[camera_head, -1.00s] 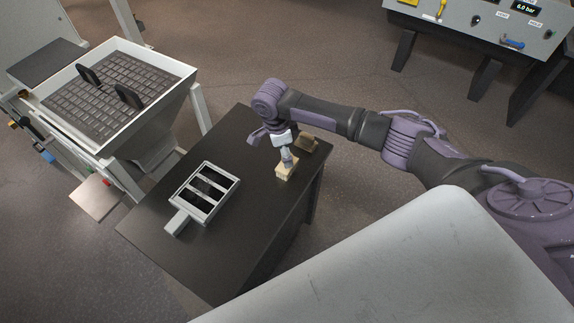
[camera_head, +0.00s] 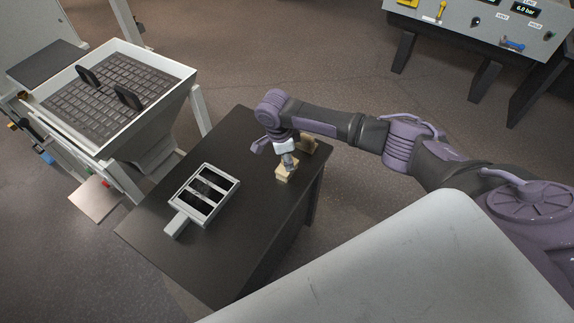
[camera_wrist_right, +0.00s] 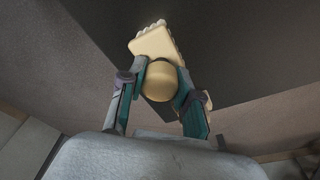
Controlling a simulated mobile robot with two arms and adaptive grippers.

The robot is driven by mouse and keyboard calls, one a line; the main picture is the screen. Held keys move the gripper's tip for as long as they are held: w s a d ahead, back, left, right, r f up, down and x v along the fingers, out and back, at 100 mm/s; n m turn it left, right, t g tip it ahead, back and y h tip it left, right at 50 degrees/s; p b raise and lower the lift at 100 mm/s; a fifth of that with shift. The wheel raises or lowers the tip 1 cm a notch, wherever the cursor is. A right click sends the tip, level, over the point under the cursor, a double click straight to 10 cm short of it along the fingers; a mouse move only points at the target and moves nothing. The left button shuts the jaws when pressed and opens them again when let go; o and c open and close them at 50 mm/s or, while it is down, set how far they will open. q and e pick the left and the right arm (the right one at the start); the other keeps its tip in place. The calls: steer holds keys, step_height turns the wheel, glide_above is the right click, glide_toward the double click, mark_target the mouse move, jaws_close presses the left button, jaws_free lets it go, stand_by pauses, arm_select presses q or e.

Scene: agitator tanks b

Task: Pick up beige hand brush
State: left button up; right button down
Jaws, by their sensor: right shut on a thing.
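The beige hand brush (camera_head: 284,177) is at the right part of the dark table, under my right gripper (camera_head: 289,161). In the right wrist view, the rounded beige handle (camera_wrist_right: 160,82) sits between the two teal-sided fingers of my right gripper (camera_wrist_right: 163,72), which are shut on it. The brush's block-like head (camera_wrist_right: 153,42) points away beyond the fingertips. I cannot tell whether the brush still touches the table. My left gripper is not in view.
The dark table (camera_head: 240,235) also holds a grey slotted frame with a handle (camera_head: 212,200) left of the brush, and a brownish block (camera_head: 308,146) behind my gripper. A hopper with a grate (camera_head: 105,95) stands at the left. A control panel (camera_head: 480,25) is at the upper right.

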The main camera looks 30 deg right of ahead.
steer(key=shift+r, duration=0.1)
step_height(320, 180, up, 4)
steer(key=shift+r+p, duration=0.2)
steer(key=shift+p, duration=0.2)
steer(key=s+a+r+p, duration=0.1)
steer(key=s+r, duration=0.2)
steer(key=s, duration=0.2)
steer(key=s+a+r+p, duration=0.1)
steer(key=s+a+r, duration=0.1)
steer(key=s, duration=0.4)
steer(key=shift+a+r, duration=0.25)
steer(key=shift+r, duration=0.45)
